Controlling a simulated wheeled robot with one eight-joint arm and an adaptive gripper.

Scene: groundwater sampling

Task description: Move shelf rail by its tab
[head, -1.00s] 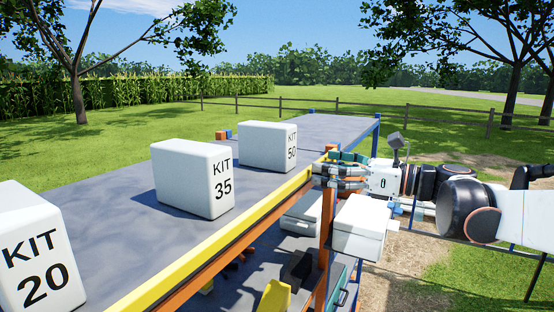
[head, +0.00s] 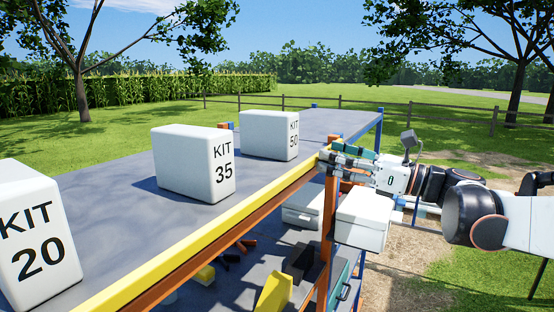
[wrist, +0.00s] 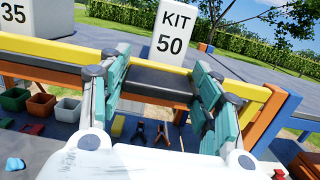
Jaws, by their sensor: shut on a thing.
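The yellow shelf rail (head: 210,237) runs along the near edge of the grey shelf top (head: 110,200). In the wrist view the rail (wrist: 60,47) crosses the picture behind and between my fingers. My gripper (head: 328,162) is at the rail's far end, beside the orange post. In the wrist view my gripper (wrist: 160,68) has its teal-padded fingers spread on either side of a stretch of the rail, with a dark bar below it.
White boxes KIT 20 (head: 40,240), KIT 35 (head: 195,165) and KIT 50 (head: 268,135) stand on the shelf top. An orange post (head: 328,225) and a white case (head: 362,220) are below my gripper. The lower shelf holds a yellow block (head: 274,294) and small tools.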

